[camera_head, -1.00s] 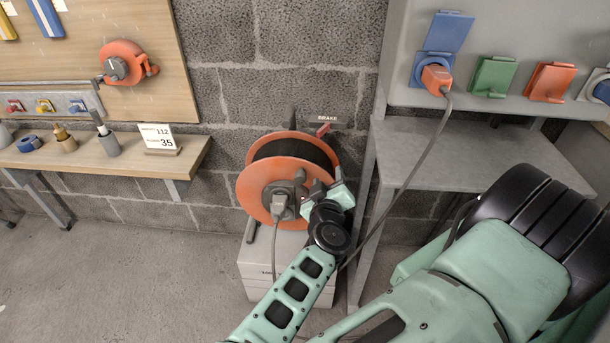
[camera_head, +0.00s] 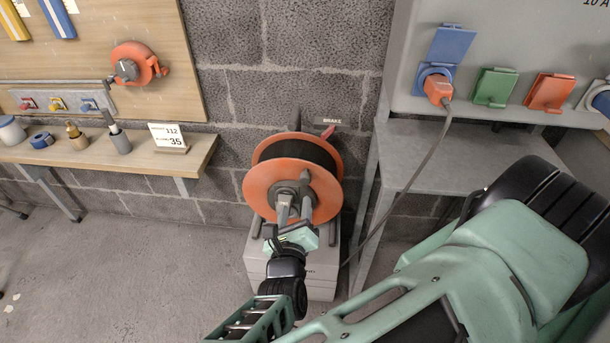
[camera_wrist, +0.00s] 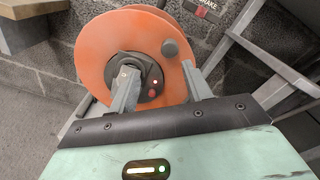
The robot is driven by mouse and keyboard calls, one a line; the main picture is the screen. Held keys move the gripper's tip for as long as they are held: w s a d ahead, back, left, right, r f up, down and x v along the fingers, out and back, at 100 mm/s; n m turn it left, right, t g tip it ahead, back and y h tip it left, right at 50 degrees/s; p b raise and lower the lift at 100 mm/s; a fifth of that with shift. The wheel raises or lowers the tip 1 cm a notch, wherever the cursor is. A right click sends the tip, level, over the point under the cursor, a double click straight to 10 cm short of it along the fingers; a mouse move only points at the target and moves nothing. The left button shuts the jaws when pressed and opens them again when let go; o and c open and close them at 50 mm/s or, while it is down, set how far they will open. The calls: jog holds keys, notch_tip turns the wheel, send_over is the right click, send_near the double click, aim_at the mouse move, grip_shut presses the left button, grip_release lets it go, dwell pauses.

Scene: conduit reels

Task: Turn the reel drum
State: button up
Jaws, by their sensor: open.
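The reel drum (camera_head: 257,187) has an orange disc face, dark cable wound behind it and a dark hub. It stands on a pale box by the block wall. In the wrist view the drum (camera_wrist: 97,52) fills the upper middle, with a round grey knob (camera_wrist: 170,47) near its upper right rim. My gripper (camera_head: 295,211) is in front of the drum's lower half. In the wrist view my gripper (camera_wrist: 158,70) is open and nothing shows gripped. Its left finger overlaps the hub and its right finger is by the right rim, below the knob. Contact cannot be told.
A red brake lever (camera_head: 328,131) is behind the drum at upper right. A grey bench (camera_head: 455,150) with a hanging cable (camera_head: 424,160) stands close on the right. A wooden shelf (camera_head: 100,152) with small items is on the left.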

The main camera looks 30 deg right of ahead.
aim_at(304, 182)
jog(key=s+a+m+g+h+p, duration=0.1)
jog(key=s+a+m, duration=0.15)
jog(key=m, duration=0.75)
jog(key=s+a+m+h+p, duration=0.1)
jog(key=s+a+m, duration=0.15)
jog(key=m, duration=0.65)
jog(key=x, duration=1.7)
jog(key=shift+s+d+r, duration=0.15)
jog(key=shift+d+r, duration=0.15)
jog(key=shift+d, duration=0.15)
grip_shut()
